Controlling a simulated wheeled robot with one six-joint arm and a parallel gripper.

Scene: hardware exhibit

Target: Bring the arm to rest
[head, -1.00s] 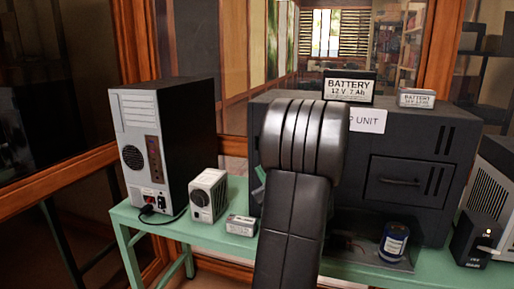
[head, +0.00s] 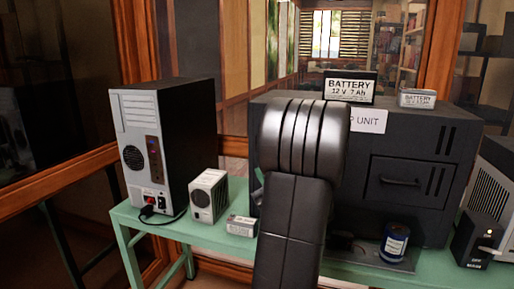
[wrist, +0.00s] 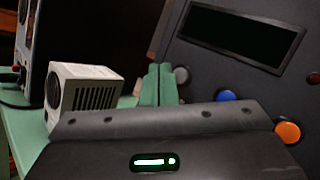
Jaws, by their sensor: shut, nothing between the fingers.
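My arm stands upright in the middle of the head view, in front of the large dark unit (head: 425,135). It covers part of that unit and of its white label (head: 372,121). My gripper is mostly hidden behind the arm there; only a bit of green shows at its left edge. In the wrist view my gripper (wrist: 160,85) shows its green fingers together, with nothing between them. They are in front of the dark unit's panel (wrist: 215,75), to the right of the small light-grey box (wrist: 85,88). I cannot tell the gap to the panel.
A green bench (head: 130,217) carries a computer tower (head: 150,150), a small grey box (head: 208,195), a small battery (head: 241,226) and a blue can (head: 394,242). Two batteries (head: 349,87) (head: 417,98) sit on the unit. A black box (head: 477,240) stands at right.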

